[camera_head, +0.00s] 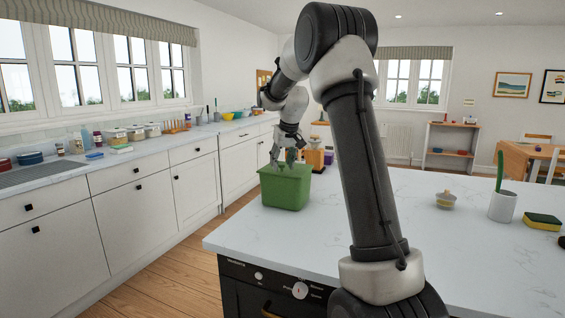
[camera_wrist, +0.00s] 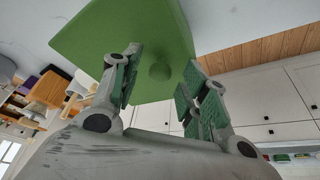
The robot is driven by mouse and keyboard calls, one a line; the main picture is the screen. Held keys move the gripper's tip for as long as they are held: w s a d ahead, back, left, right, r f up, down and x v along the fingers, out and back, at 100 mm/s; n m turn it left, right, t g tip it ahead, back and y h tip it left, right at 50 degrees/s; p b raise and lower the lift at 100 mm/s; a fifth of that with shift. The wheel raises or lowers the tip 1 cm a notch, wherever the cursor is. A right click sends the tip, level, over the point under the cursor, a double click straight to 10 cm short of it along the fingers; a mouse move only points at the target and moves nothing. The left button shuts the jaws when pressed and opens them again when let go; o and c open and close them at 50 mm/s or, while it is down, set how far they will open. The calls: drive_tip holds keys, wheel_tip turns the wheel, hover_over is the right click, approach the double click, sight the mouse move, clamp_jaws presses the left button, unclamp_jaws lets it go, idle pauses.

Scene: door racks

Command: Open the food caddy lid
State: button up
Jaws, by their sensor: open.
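My gripper (camera_head: 283,164) points down just above the caddy's top. In the wrist view my gripper (camera_wrist: 160,65) is open and empty, its fingers either side of the knob. I cannot tell whether they touch the caddy.
A wooden block (camera_head: 313,156) stands behind the caddy. On the worktop's right are a small lidded pot (camera_head: 446,200), a white cup (camera_head: 502,207) with a green item in it, and a sponge (camera_head: 542,222). A long counter (camera_head: 120,158) runs along the left wall.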

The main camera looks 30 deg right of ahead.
clamp_jaws()
drive_tip(key=shift+r, duration=0.15)
